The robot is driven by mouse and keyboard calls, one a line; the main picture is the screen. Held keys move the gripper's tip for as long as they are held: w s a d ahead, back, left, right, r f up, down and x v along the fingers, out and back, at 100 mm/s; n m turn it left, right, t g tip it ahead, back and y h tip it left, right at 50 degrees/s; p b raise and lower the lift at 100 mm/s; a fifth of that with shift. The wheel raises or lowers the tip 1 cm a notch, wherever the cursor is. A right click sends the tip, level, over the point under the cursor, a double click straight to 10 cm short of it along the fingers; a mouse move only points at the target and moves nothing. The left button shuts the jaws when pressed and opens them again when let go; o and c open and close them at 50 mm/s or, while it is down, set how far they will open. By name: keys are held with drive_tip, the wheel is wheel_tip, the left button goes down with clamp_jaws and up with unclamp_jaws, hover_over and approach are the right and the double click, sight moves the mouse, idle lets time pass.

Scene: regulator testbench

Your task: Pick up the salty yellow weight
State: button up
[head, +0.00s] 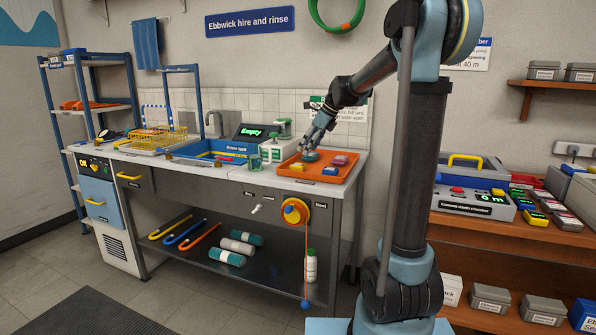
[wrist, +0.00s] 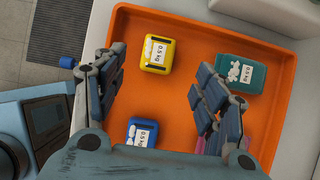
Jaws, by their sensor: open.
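The yellow weight (wrist: 156,55) lies in the orange tray (wrist: 290,60), with a 0.5 kg label and white crusty patches on it. In the head view the yellow weight (head: 297,164) is at the tray's left side. My gripper (wrist: 161,64) is open and empty above the tray, fingers pointing down. In the wrist view the yellow weight shows between the fingertips, nearer the left one, and looks apart from both. In the head view my gripper (head: 312,147) hangs over the teal weight (head: 311,156).
A teal weight (wrist: 247,78), close to the right finger, and a blue weight (wrist: 142,132) share the tray, both with white patches. A pink weight (head: 340,159) is mostly hidden by the right finger in the wrist view. Bottles and a blue rinse tank (head: 212,150) stand left.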

sight(298, 164)
drive_tip(key=shift+x, duration=4)
drive_tip(key=shift+d+f, duration=0.1)
drive_tip(key=shift+d, duration=0.05)
clamp_jaws()
